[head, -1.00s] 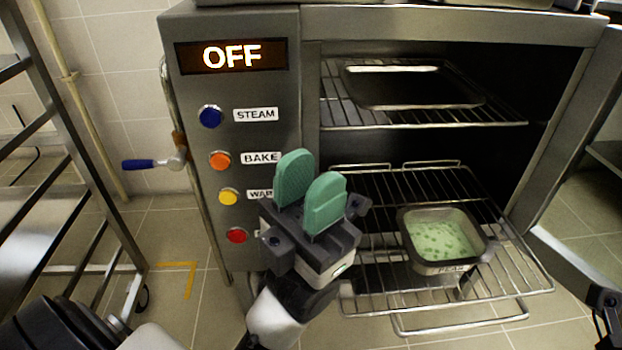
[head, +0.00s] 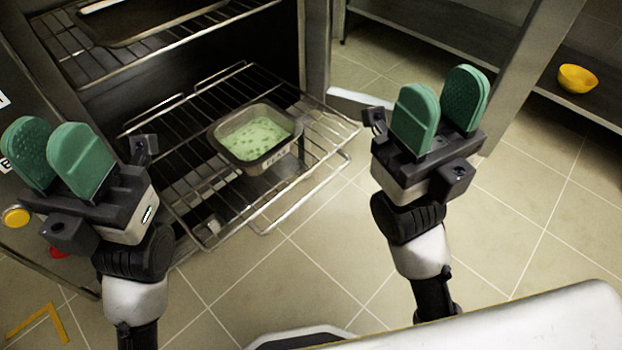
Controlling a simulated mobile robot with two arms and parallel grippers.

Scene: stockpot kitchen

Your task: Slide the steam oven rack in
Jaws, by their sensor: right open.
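The lower wire oven rack (head: 270,85) is pulled partly out of the steam oven (head: 312,45), its front part past the opening. A metal pan (head: 285,148) of pale green food stands on the rack. My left gripper (head: 52,140) is open and empty, left of the rack in front of the oven's button panel. My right gripper (head: 441,100) is open and empty, to the right of the rack. Neither gripper touches the rack. The back of the rack is in the dark oven interior.
An upper oven rack (head: 185,40) holds a dark tray (head: 110,12). A metal shelf (head: 540,70) with a yellow bowl (head: 577,78) stands at the right. The tiled floor (head: 520,200) is clear in front and to the right.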

